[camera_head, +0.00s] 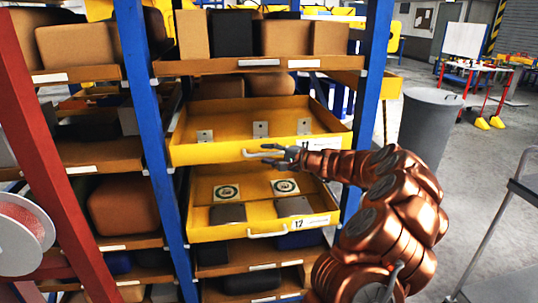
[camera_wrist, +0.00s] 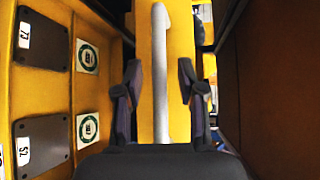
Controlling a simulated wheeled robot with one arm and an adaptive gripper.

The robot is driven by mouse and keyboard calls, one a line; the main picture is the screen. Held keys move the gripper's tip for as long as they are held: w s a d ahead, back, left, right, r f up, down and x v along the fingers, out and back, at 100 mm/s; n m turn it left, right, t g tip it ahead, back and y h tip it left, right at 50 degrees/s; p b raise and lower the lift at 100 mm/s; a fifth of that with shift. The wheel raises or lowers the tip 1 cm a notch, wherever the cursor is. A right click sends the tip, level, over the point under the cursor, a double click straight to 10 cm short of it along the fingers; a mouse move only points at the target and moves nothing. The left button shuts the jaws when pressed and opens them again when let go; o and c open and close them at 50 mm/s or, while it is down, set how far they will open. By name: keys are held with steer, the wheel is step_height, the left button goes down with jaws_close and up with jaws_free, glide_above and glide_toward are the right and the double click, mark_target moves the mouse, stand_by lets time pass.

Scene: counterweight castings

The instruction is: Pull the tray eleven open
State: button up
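The upper yellow tray (camera_head: 215,150) sits in the blue-framed rack, directly above the tray marked 12. Its inside shows from above, with three small grey brackets in it. Its number label is partly hidden behind my arm and I cannot read it. A pale bar handle (camera_head: 252,155) runs along its front; it also shows upright in the wrist view (camera_wrist: 160,70). My gripper (camera_head: 275,155) is at this handle. In the wrist view my gripper (camera_wrist: 160,98) is open, one finger on each side of the handle, with visible gaps between fingers and bar.
The tray marked 12 (camera_head: 235,234) stands pulled out below, holding two dark plates and two round-marked cards. Blue posts (camera_head: 160,170) flank the trays. A grey bin (camera_head: 425,120) stands behind my arm at right, and a cart rail (camera_head: 490,235) is at the right edge.

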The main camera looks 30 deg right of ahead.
steer(key=shift+c, duration=0.3)
jaws_close()
steer(key=shift+s+a, duration=0.1)
